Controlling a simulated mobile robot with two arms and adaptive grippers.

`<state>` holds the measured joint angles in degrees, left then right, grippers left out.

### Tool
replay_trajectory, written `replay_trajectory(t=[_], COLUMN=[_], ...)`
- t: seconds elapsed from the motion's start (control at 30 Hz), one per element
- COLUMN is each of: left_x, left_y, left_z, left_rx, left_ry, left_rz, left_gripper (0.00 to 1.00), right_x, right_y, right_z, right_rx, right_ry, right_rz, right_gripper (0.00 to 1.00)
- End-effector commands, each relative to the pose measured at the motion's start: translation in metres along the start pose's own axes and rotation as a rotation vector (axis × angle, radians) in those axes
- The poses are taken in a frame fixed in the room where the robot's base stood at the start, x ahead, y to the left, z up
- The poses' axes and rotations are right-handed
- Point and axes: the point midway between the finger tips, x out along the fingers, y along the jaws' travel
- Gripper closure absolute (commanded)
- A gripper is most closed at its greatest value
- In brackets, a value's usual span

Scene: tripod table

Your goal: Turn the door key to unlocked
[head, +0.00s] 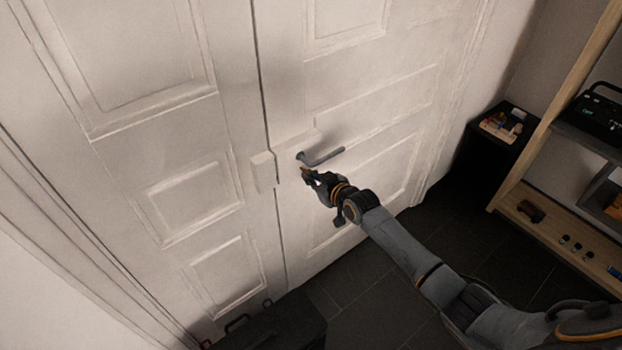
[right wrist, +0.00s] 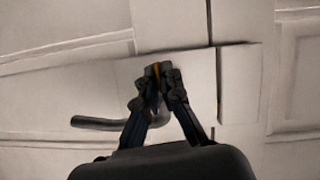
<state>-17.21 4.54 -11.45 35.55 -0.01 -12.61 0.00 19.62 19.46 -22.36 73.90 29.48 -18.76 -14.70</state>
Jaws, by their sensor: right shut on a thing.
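The white door (head: 375,120) fills the middle of the head view, with a grey lever handle (head: 325,157) that lies roughly level. My right gripper (head: 307,174) is just below the handle's pivot, at the lock area. In the right wrist view its two fingers (right wrist: 160,75) are closed together on a small yellowish key (right wrist: 156,72) against the pale lock plate (right wrist: 125,75). Most of the key is hidden by the fingers, so I cannot tell its turn angle. The handle (right wrist: 92,123) shows behind the fingers at the left. My left gripper is out of view.
A pale block (head: 263,171) sits on the left door leaf beside the seam. A black box (head: 275,326) is on the dark floor at the bottom. A wooden shelf (head: 540,150) and a black cabinet (head: 482,150) stand at the right. The handle is close above my gripper.

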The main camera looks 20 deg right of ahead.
Motion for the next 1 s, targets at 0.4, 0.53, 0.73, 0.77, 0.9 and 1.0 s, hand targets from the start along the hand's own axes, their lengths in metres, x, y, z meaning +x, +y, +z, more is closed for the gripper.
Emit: replay_trajectory(t=[0.4,0.53,0.73,0.77,0.9,1.0], left_x=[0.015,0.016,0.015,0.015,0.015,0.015], left_y=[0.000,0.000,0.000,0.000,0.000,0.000], left_z=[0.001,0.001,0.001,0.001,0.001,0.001], left_rx=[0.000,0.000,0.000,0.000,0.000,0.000], left_ry=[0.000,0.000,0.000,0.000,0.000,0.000], left_rz=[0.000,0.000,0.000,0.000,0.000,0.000], left_gripper=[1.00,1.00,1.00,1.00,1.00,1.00], right_x=[0.000,0.000,0.000,0.000,0.000,0.000], right_y=[0.001,0.001,0.001,0.001,0.001,0.001], right_z=[0.000,0.000,-0.001,-0.001,-0.001,-0.001], right_rx=[0.144,0.156,0.160,0.160,0.160,0.159], right_ry=[0.001,0.001,0.002,0.002,0.002,0.002], right_rz=[-0.060,-0.065,-0.066,-0.066,-0.066,-0.066], right_gripper=[1.00,1.00,1.00,1.00,1.00,0.74])
